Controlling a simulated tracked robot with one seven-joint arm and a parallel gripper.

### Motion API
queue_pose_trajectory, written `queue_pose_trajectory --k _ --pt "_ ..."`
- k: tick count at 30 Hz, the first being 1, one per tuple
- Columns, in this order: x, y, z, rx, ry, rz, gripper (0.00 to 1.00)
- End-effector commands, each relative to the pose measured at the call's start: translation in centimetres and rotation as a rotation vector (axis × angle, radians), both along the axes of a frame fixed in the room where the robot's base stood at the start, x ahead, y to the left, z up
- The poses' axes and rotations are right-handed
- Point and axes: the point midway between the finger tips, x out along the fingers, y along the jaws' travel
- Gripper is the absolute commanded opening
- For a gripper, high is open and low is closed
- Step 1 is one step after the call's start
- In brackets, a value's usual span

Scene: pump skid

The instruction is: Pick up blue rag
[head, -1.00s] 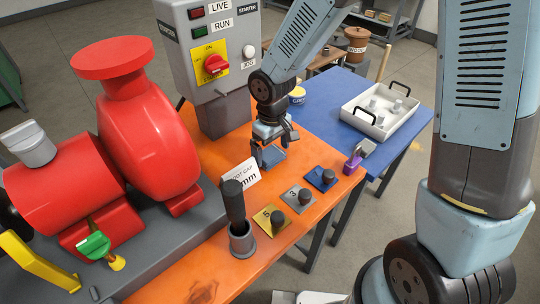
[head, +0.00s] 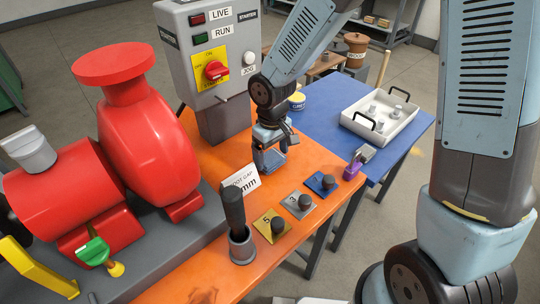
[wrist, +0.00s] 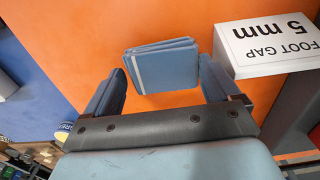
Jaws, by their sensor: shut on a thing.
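The blue rag (wrist: 163,67) is a folded, layered square with a pale stripe near its left edge. In the wrist view it sits between the two fingers of my gripper (wrist: 160,82), over the orange bench top. In the head view my gripper (head: 270,156) points down over the orange bench, shut on the rag, whose visible part is small and mostly covered by the fingers. I cannot tell whether the rag is clear of the bench.
A white foot gap sign (wrist: 268,42) stands close beside my gripper. Several knobbed plates and a dark cylinder (head: 236,210) stand nearer the front. The grey starter box (head: 215,60) is behind, the red pump (head: 145,145) left. A white tray (head: 382,122) is on the blue table (head: 330,112).

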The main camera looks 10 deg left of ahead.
Motion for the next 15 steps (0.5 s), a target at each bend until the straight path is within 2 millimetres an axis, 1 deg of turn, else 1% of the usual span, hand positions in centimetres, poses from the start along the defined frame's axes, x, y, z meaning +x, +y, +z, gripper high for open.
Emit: queue_pose_trajectory --k 5,15 --pt "0.1 0.0 2.5 0.003 -0.005 -0.002 0.55" --pt "-4.0 -1.0 7.5 0.001 -0.005 0.0 0.55"
